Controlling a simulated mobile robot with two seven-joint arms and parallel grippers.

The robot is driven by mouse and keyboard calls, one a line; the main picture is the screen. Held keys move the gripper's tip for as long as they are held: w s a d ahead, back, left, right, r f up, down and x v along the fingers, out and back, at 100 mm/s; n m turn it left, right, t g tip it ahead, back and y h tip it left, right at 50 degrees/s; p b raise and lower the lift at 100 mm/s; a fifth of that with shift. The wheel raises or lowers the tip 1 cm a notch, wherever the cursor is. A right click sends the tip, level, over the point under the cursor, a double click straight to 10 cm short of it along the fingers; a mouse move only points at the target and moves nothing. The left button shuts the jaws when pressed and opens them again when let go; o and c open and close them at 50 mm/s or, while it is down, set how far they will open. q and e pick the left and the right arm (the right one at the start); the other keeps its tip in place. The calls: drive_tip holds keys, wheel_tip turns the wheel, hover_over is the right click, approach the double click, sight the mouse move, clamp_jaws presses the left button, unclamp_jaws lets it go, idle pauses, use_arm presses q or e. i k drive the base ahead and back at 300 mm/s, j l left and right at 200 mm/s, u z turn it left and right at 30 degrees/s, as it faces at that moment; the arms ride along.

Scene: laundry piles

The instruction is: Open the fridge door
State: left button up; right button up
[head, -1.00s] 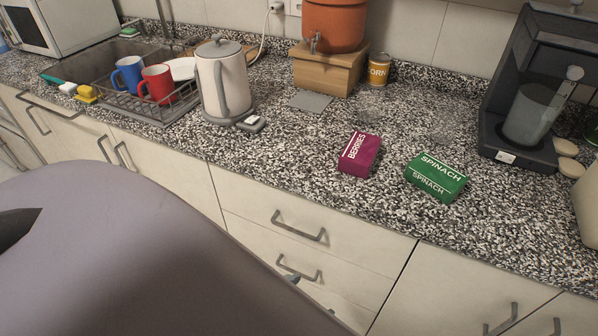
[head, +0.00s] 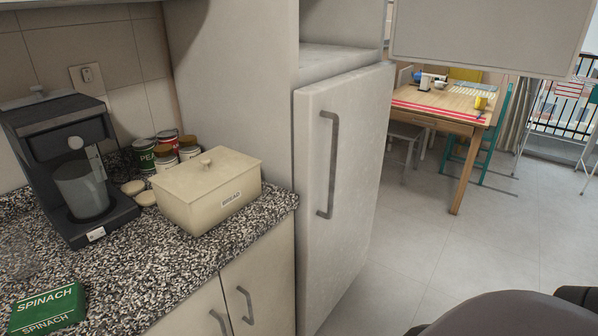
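The fridge is a tall pale unit set in a cabinet beyond the end of the counter. Its door (head: 362,170) faces right of centre in the head view and appears shut. A grey vertical bar handle (head: 333,165) is on the door's left side. Neither of my grippers can be made out. Only a rounded grey part of my own body and some dark parts show at the bottom right, well apart from the door.
The speckled counter (head: 150,275) at left holds a coffee machine (head: 62,165), cans (head: 143,155), a bread box (head: 207,190) and a spinach box (head: 48,308). Open tiled floor (head: 400,255) lies right of the fridge. A wooden table (head: 455,115) stands behind. An upper panel (head: 490,35) hangs at top right.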

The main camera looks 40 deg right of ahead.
sight(341, 122)
drive_tip(key=z, duration=1.6)
